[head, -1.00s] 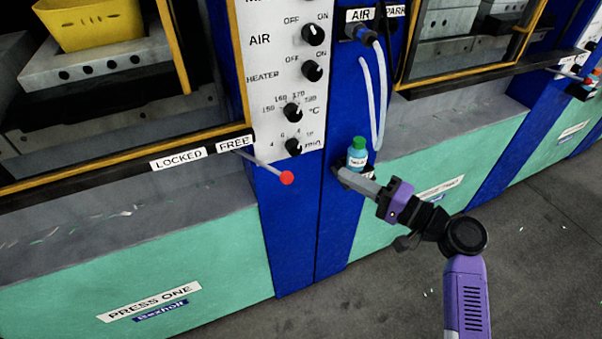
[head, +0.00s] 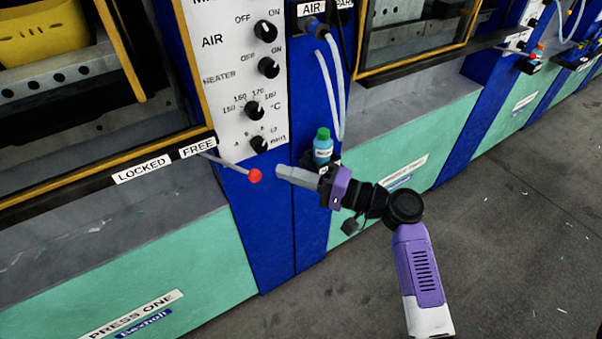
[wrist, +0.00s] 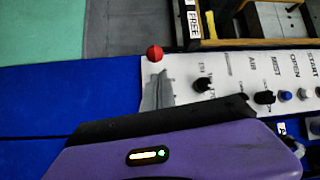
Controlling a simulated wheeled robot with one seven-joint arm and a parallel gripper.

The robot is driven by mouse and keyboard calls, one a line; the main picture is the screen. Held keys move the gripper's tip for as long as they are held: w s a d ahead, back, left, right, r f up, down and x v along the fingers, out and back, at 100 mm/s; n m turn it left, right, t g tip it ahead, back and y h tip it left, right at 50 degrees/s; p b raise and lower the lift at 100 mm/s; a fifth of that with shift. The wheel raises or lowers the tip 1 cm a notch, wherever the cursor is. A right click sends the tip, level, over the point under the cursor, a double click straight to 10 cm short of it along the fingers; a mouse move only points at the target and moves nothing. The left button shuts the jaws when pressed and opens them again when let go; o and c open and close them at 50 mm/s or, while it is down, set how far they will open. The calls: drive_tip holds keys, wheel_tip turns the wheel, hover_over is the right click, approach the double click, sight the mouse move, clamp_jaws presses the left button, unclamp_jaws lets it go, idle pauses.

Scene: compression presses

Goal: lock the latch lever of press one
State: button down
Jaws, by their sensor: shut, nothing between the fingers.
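The latch lever (head: 230,165) of press one is a thin metal rod with a red ball knob (head: 255,176) at its end. It sticks out by the FREE label (head: 198,147), to the right of the LOCKED label (head: 142,169). My gripper (head: 280,172) is shut and empty. Its tip is just right of the red knob in the head view, with a small gap seen between them. In the wrist view the red knob (wrist: 155,53) shows just beyond the fingertips (wrist: 157,80); the rod is mostly hidden there.
A white control panel (head: 225,85) with black knobs stands above the lever. A bottle with a green cap (head: 322,147) sits in a holder behind my gripper. White hoses (head: 334,90) hang above it. The grey ledge (head: 110,220) left of the lever is clear.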

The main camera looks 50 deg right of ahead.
drive_tip(key=shift+p+x, duration=0.4)
drive_tip(key=shift+x, duration=2.05)
drive_tip(key=shift+a, duration=0.1)
